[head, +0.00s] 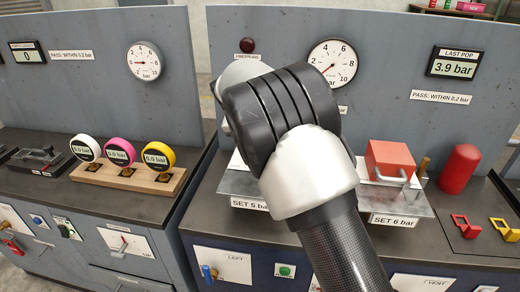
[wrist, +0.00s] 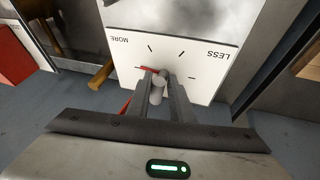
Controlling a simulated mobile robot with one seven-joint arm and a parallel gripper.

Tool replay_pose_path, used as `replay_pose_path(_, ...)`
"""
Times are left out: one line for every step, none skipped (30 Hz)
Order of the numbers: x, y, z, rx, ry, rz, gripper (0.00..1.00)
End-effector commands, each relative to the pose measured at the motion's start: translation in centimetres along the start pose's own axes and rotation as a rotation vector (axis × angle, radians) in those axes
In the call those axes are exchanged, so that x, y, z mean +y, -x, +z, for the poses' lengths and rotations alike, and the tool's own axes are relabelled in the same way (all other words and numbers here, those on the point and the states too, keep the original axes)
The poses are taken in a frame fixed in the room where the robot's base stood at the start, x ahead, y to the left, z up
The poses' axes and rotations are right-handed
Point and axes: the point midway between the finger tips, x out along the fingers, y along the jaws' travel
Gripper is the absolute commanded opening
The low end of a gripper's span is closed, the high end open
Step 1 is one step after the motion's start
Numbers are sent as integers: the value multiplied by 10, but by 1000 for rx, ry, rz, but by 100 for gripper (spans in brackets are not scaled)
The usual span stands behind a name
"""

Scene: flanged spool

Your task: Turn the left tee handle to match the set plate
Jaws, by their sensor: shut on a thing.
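In the wrist view my gripper (wrist: 161,92) is shut on a grey tee handle (wrist: 159,78), whose rounded end shows between the fingers. Behind it is a white dial plate (wrist: 200,58) marked MORE and LESS, upside down in this view, with several black ticks. A red pointer (wrist: 148,69) shows beside the fingertips, toward the MORE side. In the head view the left set plate (head: 250,203) reads SET 5 bar. The right set plate (head: 394,221) reads SET 6 bar. My arm hides the gripper and the left handle there.
A brass-coloured rod (wrist: 102,76) stands left of the dial in the wrist view. The head view shows a large gauge (head: 333,64), a display (head: 458,66) reading 3.9 bar, a red block (head: 389,159) and a red cylinder (head: 459,167). Several round gauges stand on a wooden rack (head: 128,181).

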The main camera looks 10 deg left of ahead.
Motion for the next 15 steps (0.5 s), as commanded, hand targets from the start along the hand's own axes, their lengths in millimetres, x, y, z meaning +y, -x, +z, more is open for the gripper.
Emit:
replay_pose_path(1, -1, 0, -2, 1, 3, 0)
replay_pose_path(1, -1, 0, -2, 2, 3, 22)
replay_pose_path(1, -1, 0, -2, 2, 3, 27)
replay_pose_path(1, -1, 0, -2, 2, 3, 27)
replay_pose_path(1, -1, 0, -1, 2, 3, 27)
replay_pose_path(1, -1, 0, -1, 2, 2, 27)
replay_pose_path(1, 0, 0, -1, 2, 2, 27)
replay_pose_path(1, 0, 0, -1, 2, 2, 27)
replay_pose_path(1, 0, 0, -1, 1, 2, 27)
replay_pose_path(0, 0, 0, -1, 1, 1, 27)
replay_pose_path(0, 0, 0, -1, 1, 1, 27)
replay_pose_path(0, 1, 0, -1, 1, 1, 27)
replay_pose_path(0, 2, 0, 0, 1, 0, 27)
replay_pose_path(0, 4, 0, 0, 1, 0, 27)
replay_pose_path(0, 8, 0, 1, 1, -1, 27)
